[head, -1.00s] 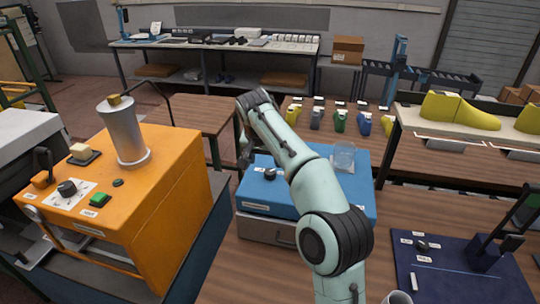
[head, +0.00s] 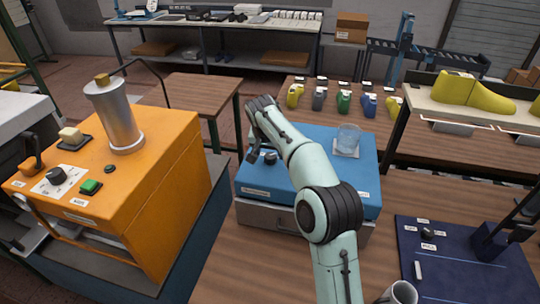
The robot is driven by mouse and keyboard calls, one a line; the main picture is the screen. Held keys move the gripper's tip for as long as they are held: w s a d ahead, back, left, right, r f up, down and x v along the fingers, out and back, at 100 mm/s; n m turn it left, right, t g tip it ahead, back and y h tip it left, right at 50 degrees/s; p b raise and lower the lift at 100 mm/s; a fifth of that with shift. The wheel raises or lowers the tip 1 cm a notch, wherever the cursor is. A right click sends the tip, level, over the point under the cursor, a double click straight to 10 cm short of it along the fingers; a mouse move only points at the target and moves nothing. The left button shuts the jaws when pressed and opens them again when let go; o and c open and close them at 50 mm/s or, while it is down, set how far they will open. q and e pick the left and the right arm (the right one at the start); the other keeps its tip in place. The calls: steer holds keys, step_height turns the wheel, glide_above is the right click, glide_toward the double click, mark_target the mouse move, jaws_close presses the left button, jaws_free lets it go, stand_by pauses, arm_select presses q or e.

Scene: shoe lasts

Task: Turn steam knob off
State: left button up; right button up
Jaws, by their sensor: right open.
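A black knob (head: 269,157) sits on top of the blue box (head: 310,185), near its left back part. Another black knob (head: 56,176) sits on a white dial plate on the orange machine (head: 150,195) at left. A small dark knob (head: 428,233) is on the navy panel at right. I cannot read which label says steam. My right arm reaches across the blue box, and its right gripper (head: 251,156) points down just left of the box's knob. It is open; its fingers are small and partly hidden by the wrist. My left gripper is out of view.
A metal cylinder (head: 117,115) rises from the orange machine beside a green button (head: 91,187). A mug (head: 400,294) and the navy panel (head: 465,265) are at lower right. Bare tabletop (head: 260,260) lies in front.

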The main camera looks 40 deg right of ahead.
steer(key=shift+x, duration=1.15)
steer(key=c, duration=1.1)
steer(key=shift+o, duration=0.2)
